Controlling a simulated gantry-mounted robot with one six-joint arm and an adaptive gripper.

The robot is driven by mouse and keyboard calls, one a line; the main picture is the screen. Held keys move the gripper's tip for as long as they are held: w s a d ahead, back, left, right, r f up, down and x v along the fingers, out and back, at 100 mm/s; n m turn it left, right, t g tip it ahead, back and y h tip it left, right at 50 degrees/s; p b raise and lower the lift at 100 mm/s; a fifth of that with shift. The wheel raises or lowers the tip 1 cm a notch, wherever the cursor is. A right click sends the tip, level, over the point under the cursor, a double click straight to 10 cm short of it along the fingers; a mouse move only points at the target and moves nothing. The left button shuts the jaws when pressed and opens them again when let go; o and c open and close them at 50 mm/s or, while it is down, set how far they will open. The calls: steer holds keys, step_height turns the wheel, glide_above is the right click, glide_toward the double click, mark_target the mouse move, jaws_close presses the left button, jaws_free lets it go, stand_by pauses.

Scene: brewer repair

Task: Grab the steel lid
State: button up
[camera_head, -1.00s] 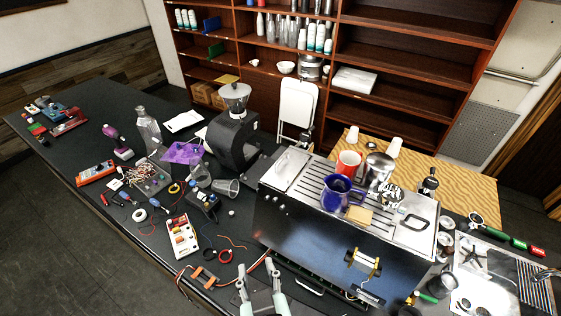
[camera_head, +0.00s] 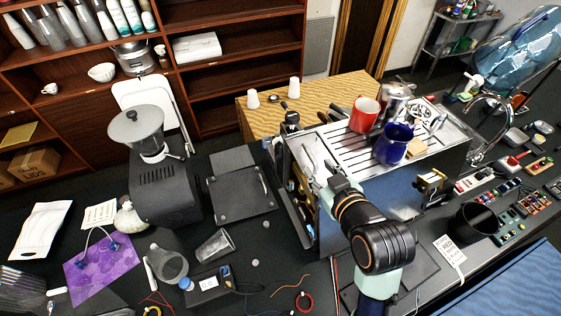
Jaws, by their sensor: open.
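A flat steel lid (camera_head: 309,148) covers the left end of the espresso machine's (camera_head: 345,158) top, beside the slotted cup tray. My gripper (camera_head: 319,168) is at the front left of the machine top, close to this lid. Its fingers look small and pale against the steel, and they are open. Nothing shows between them. I cannot tell whether they touch the lid or its handle. My black and orange wrist (camera_head: 380,240) hides part of the machine's front.
A blue pitcher (camera_head: 393,147), a red cup (camera_head: 364,114) and a steel pot (camera_head: 396,100) stand on the machine top, right of my gripper. A black grinder (camera_head: 165,190) stands left. A dark tray (camera_head: 240,192) lies between grinder and machine.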

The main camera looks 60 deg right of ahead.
mark_target(311, 157)
steer(key=shift+d+f, duration=0.1)
steer(key=shift+d, duration=0.3)
steer(key=shift+w+d+f, duration=0.2)
steer(key=shift+w+d, duration=0.2)
steer(key=x, duration=0.3)
steer(key=p+x, duration=0.1)
steer(key=x, duration=0.2)
steer(key=shift+w+r, duration=0.15)
steer(key=shift+r, duration=0.1)
steer(key=shift+a, duration=0.1)
jaws_close()
